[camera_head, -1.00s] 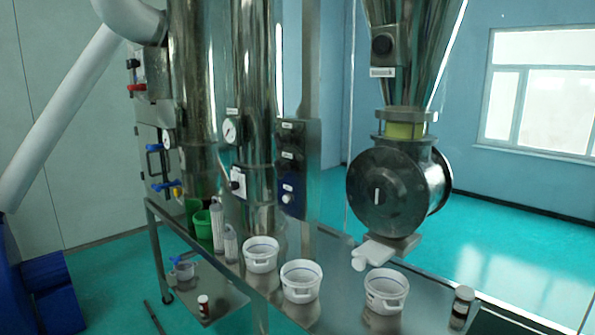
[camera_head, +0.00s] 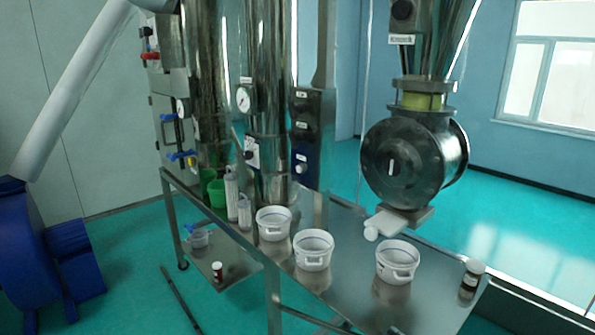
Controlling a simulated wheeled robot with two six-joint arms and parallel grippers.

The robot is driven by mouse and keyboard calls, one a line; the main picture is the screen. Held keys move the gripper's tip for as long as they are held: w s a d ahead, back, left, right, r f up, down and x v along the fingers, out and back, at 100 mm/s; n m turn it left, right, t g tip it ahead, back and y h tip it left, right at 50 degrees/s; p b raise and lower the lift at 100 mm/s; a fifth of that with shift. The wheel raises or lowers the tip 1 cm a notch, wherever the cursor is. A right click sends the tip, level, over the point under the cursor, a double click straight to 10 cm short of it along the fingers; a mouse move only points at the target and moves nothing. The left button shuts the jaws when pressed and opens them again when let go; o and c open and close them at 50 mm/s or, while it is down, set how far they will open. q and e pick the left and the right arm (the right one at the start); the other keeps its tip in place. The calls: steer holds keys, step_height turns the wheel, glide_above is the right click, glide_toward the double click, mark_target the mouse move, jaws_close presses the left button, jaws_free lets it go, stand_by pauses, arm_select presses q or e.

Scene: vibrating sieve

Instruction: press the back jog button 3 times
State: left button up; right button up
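A dark control panel (camera_head: 325,128) stands upright beside the middle steel column. It carries a column of knobs or buttons with small labels: a dark upper one (camera_head: 301,106), a dark middle one (camera_head: 302,130) and a pale lower one (camera_head: 301,168). The labels are too small to read, so I cannot tell which control is the back jog button. Neither of my grippers shows in the view.
A steel table (camera_head: 345,285) in front of the panel holds white buckets (camera_head: 273,224), (camera_head: 313,250), (camera_head: 397,262) and a brown jar (camera_head: 471,280). A round steel housing (camera_head: 410,160) hangs over its right part. Blue equipment (camera_head: 50,255) stands at left. Teal floor around it is open.

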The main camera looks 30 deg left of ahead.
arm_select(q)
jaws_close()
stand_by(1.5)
